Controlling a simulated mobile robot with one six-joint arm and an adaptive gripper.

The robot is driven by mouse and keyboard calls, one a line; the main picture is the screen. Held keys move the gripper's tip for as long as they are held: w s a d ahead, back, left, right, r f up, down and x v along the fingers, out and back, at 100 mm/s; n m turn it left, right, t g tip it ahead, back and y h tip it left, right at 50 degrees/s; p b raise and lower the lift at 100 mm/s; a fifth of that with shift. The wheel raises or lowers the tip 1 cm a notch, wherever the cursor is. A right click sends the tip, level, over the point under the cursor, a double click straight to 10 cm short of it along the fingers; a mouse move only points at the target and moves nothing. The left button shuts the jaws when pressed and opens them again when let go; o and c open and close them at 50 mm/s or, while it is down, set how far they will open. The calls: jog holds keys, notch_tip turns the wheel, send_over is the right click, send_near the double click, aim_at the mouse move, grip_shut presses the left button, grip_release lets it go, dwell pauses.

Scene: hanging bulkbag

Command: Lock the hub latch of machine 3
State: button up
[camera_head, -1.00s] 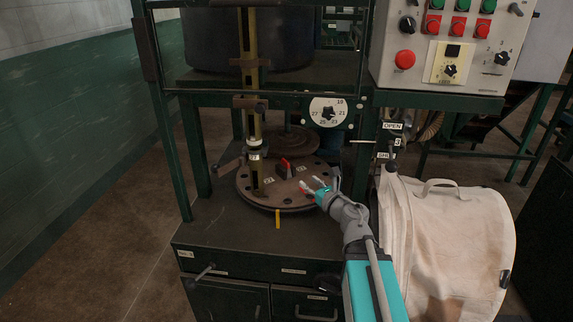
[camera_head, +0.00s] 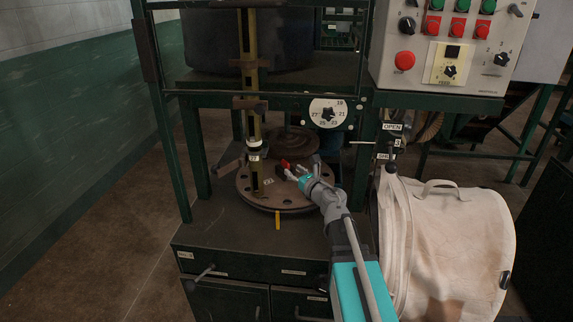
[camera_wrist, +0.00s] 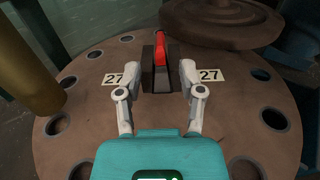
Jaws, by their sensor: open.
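The hub latch is a small red lever (camera_wrist: 159,45) on a dark block (camera_wrist: 160,72), at the middle of the round brown hub plate (camera_wrist: 250,125). Labels reading 27 sit on both sides of it. In the head view the red latch (camera_head: 285,164) shows just left of my gripper's fingertips, on the plate (camera_head: 262,202). My gripper (camera_wrist: 158,68) is open, its fingers spread on the left and right of the block. I cannot tell whether the fingers touch it. The lever points away from my gripper in the wrist view.
A brass-coloured post (camera_head: 254,130) stands on the plate's left; it is close on the left in the wrist view (camera_wrist: 25,70). A round disc (camera_wrist: 225,15) lies behind the latch. A pale bag (camera_head: 455,240) hangs at right. A yellow tab (camera_head: 277,220) sticks out below the plate.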

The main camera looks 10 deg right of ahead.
aim_at(289, 166)
jog(key=shift+x, duration=2.85)
